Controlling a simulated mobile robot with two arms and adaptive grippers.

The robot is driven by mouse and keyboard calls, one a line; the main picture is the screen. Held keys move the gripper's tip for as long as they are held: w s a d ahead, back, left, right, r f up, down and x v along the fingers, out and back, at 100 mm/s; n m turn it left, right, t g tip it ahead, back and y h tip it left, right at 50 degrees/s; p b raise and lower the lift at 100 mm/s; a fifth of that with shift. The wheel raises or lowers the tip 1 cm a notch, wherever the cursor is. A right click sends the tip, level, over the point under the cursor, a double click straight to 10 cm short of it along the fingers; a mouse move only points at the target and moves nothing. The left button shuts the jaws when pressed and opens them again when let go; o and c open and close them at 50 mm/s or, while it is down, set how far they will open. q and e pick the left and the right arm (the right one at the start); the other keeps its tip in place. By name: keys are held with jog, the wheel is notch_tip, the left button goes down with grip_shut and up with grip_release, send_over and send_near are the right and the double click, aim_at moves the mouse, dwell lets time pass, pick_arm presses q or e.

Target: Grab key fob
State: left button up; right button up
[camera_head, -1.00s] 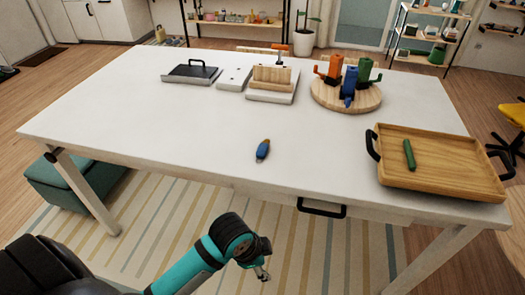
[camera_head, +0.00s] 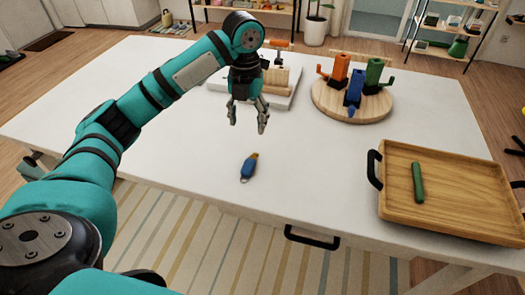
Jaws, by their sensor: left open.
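The key fob (camera_head: 249,168) is small and blue with a tan end and a metal ring. It lies alone on the white table (camera_head: 310,160), near the front edge. My left gripper (camera_head: 247,119) is open and empty, with its fingers pointing down. It appears above the table, behind the fob in the picture and apart from it. My right gripper is not in view.
A wooden tray (camera_head: 455,208) with black handles holds a green object (camera_head: 418,183) at the right. A round wooden board (camera_head: 330,107) bears orange, blue and green pieces. A white base with a wooden block (camera_head: 276,80) stands behind my left gripper.

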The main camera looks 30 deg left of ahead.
pick_arm(q)
jog(key=w, duration=0.1)
jog(key=p, duration=0.2)
send_over(249, 164)
notch_tip(249, 164, down, 11)
jog(key=shift+r, duration=0.2)
jog(key=shift+s+f+p, duration=0.3)
jog(key=shift+p, duration=0.1)
jog(key=f, duration=0.2)
jog(key=f+p, duration=0.1)
jog(key=f, duration=0.2)
jog(key=shift+w+p, duration=0.2)
jog(key=shift+p, duration=0.1)
jog(key=shift+r, duration=0.1)
jog(key=c, duration=1.2)
